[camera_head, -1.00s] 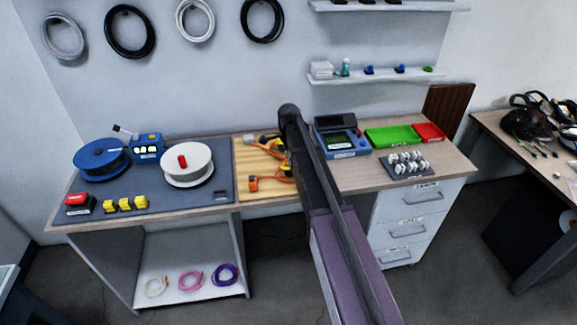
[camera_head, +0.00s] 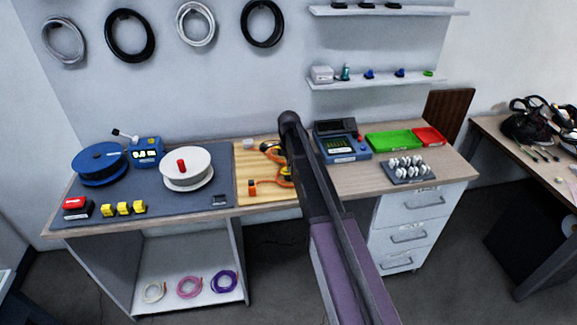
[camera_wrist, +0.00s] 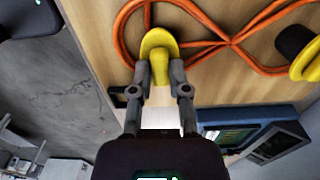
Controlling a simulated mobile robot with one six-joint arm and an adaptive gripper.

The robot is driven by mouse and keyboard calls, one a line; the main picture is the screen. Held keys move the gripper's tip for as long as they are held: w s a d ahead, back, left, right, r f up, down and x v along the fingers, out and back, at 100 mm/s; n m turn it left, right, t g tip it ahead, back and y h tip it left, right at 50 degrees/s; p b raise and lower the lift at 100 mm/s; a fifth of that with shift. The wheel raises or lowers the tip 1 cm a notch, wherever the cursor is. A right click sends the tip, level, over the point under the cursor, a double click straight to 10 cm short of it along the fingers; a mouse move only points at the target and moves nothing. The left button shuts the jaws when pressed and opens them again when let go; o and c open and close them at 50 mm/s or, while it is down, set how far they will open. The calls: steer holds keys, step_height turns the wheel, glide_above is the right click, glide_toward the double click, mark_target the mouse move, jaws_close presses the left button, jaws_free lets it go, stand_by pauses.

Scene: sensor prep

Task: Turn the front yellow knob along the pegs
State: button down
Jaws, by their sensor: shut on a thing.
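The front yellow knob (camera_wrist: 157,42) is on the wooden board near the table's front edge in the wrist view. It has a round base and a narrow grip. My gripper (camera_wrist: 159,78) is shut on this grip, one finger on each side. An orange cable (camera_wrist: 195,8) runs around the base and crosses itself to the right. A second yellow knob (camera_wrist: 308,60) is at the right edge of the view, partly cut off. In the head view, my arm hides the gripper and much of the wooden board (camera_head: 243,168); an orange cable end (camera_head: 252,187) shows on it.
A blue instrument (camera_wrist: 245,118) lies close to the gripper in the wrist view. In the head view, a green tray (camera_head: 392,140) and a red tray (camera_head: 429,136) are right of my arm. A white spool (camera_head: 187,180) and a blue spool (camera_head: 98,165) are on the left.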

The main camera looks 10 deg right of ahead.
steer(key=shift+n, duration=0.3)
steer(key=n, duration=0.8)
steer(key=shift+n, duration=0.4)
steer(key=n, duration=0.8)
steer(key=shift+s+n, duration=0.1)
steer(key=shift+n, duration=0.2)
steer(key=c, duration=0.6)
jaws_free()
